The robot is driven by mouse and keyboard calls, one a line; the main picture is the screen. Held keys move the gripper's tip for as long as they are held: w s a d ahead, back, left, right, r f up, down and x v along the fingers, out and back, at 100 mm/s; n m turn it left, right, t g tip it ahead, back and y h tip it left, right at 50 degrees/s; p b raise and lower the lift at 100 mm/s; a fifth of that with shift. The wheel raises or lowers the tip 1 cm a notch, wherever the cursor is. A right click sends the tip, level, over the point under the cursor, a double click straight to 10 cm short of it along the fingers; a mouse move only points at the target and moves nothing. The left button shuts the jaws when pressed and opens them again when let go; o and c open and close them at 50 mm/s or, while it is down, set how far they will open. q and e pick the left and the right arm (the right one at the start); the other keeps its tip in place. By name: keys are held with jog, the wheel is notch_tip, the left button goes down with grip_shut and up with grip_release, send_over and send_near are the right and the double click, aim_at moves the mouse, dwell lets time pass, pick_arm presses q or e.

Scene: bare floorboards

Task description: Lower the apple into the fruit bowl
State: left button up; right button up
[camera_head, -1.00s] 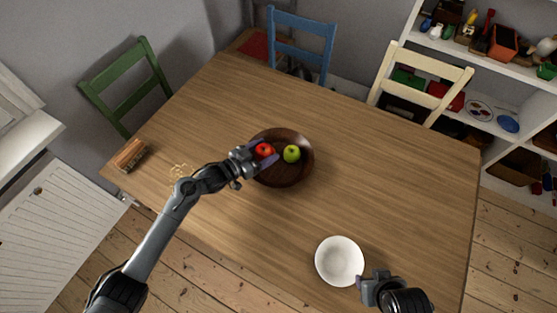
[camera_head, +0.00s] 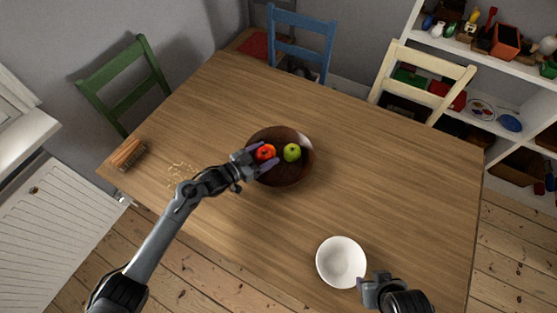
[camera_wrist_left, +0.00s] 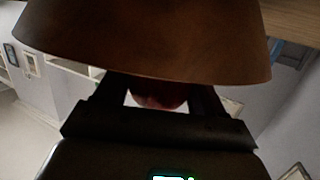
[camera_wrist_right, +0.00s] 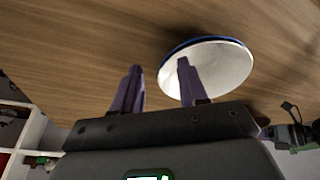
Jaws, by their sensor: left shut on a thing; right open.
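The dark brown fruit bowl (camera_head: 288,176) stands on the wooden table, and a green apple (camera_head: 292,152) sits inside it. My left gripper (camera_head: 263,160) reaches over the bowl's left side and is shut on a red apple (camera_head: 265,152), which is at the bowl's left inner side. In the left wrist view the bowl's outer wall (camera_wrist_left: 140,45) hides most of the scene, and part of the apple (camera_wrist_left: 158,97) shows between the fingers. I cannot tell whether the apple touches the bowl. My right gripper (camera_wrist_right: 157,85) is open and empty beside a white bowl (camera_wrist_right: 225,72).
The white bowl (camera_head: 341,262) stands empty near the table's front edge. A brush (camera_head: 128,154) and scattered crumbs (camera_head: 181,172) lie at the table's left. Green (camera_head: 125,90), blue (camera_head: 300,45) and cream (camera_head: 421,80) chairs stand around the table. The table's right side is clear.

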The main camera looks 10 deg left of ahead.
pick_arm(q)
jog(key=shift+f, duration=0.2)
pick_arm(e)
jog(key=shift+a+f, duration=0.1)
jog(key=shift+f, duration=0.05)
pick_arm(q)
jog(key=shift+f+b, duration=0.4)
jog(key=shift+f, duration=0.1)
pick_arm(e)
jog(key=shift+f, duration=0.35)
dwell(0.3)
pick_arm(q)
jog(key=o, duration=1.2)
jog(key=shift+c, duration=0.2)
